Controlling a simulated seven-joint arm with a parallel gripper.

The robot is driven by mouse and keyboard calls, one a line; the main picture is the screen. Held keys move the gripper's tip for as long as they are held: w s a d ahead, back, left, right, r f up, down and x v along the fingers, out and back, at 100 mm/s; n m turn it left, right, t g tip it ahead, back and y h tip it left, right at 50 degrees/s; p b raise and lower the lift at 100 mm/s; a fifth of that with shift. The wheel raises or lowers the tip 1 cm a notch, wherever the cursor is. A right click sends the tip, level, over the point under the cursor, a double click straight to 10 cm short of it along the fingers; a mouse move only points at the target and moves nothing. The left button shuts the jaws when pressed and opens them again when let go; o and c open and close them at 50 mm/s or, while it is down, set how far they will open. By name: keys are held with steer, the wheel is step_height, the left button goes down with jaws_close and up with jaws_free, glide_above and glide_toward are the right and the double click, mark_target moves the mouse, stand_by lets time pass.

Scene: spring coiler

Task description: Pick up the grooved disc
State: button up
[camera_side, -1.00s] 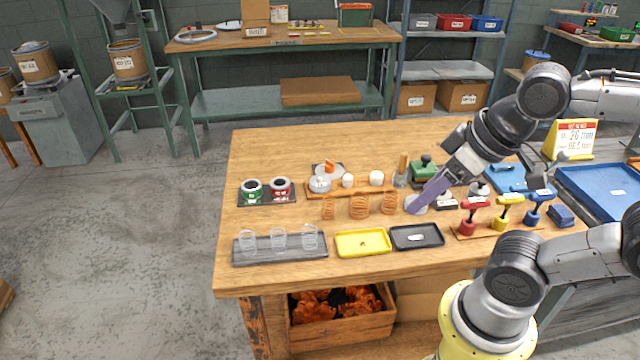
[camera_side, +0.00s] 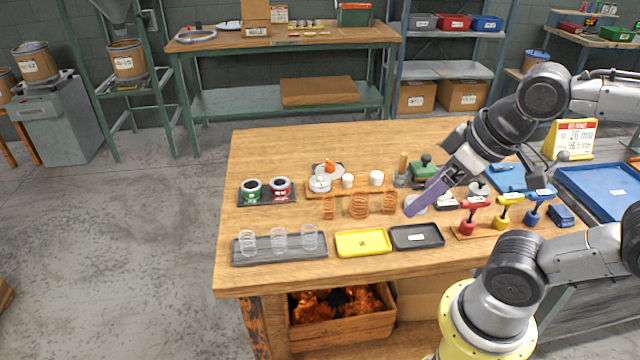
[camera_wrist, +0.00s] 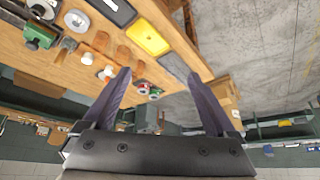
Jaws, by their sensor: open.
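I cannot tell for sure which round part is the grooved disc. A pale round disc (camera_side: 422,207) lies on the bench, partly hidden behind my gripper (camera_side: 411,207) in the side view. A pale disc with a dark centre shows at the upper left of the wrist view (camera_wrist: 76,20). Another grey disc (camera_side: 320,184) sits at the left end of the wooden rack. A further pale round part (camera_side: 479,188) stands right of my gripper. My gripper's purple fingers are spread with nothing between them in the wrist view (camera_wrist: 159,76).
White caps (camera_side: 376,178) stand on the rack, with copper springs (camera_side: 359,207) in front. A yellow tray (camera_side: 362,242), a black tray (camera_side: 416,236) and a grey tray with springs (camera_side: 262,256) line the front. Red, yellow and blue handled tools (camera_side: 503,212) stand at right. The bench's back left is clear.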

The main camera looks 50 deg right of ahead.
steer(key=shift+o, duration=0.2)
steer(key=w+r+m, duration=0.6)
steer(key=w+r, duration=0.1)
steer(key=r, duration=0.1)
steer(key=m+g, duration=0.6)
steer(key=m, duration=0.1)
glide_above(320, 178)
step_height(320, 178, down, 20)
steer(key=shift+s+f, duration=0.1)
steer(key=shift+m, duration=0.3)
steer(key=shift+f, duration=3.15)
steer(key=shift+r, duration=0.1)
jaws_close()
